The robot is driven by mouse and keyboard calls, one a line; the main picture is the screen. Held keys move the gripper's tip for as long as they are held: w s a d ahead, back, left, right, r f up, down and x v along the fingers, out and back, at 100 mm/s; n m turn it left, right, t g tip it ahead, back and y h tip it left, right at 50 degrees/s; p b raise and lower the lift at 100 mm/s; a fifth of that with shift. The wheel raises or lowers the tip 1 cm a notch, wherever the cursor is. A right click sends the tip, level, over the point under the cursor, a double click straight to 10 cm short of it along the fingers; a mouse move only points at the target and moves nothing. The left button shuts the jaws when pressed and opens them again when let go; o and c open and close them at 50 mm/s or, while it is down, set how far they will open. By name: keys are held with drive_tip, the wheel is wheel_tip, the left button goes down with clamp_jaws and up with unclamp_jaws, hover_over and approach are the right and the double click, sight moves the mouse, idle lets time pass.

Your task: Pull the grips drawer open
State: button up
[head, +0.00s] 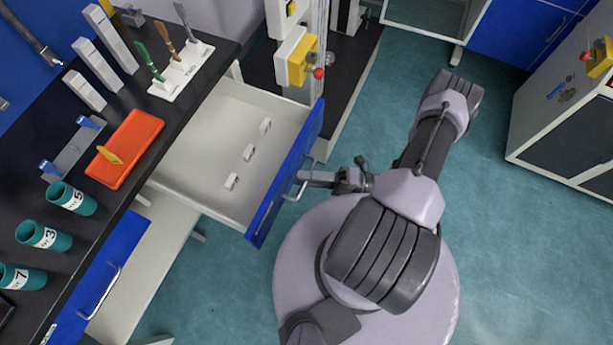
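The drawer (189,171) with a blue front (289,170) stands pulled well out from under the black bench top. Several small white pieces (247,153) lie in a row on its floor. Its metal handle (300,184) is on the outer face of the blue front. My gripper (305,181) is at the handle, with its arm reaching in from the right. The fingertips are small and partly hidden by the drawer front and handle, so I cannot tell whether they are closed on it.
The black bench (120,185) holds an orange tray (125,148), teal cups (45,236) and a rack of tools (181,75). A second blue drawer front (107,275) is at lower left. A machine with a yellow part (301,58) stands behind the drawer. Floor (480,230) is clear to the right.

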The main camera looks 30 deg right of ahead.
idle(0.4)
drive_tip(key=v, duration=1.7)
drive_tip(key=shift+s, duration=0.2)
drive_tip(key=shift+d, duration=0.1)
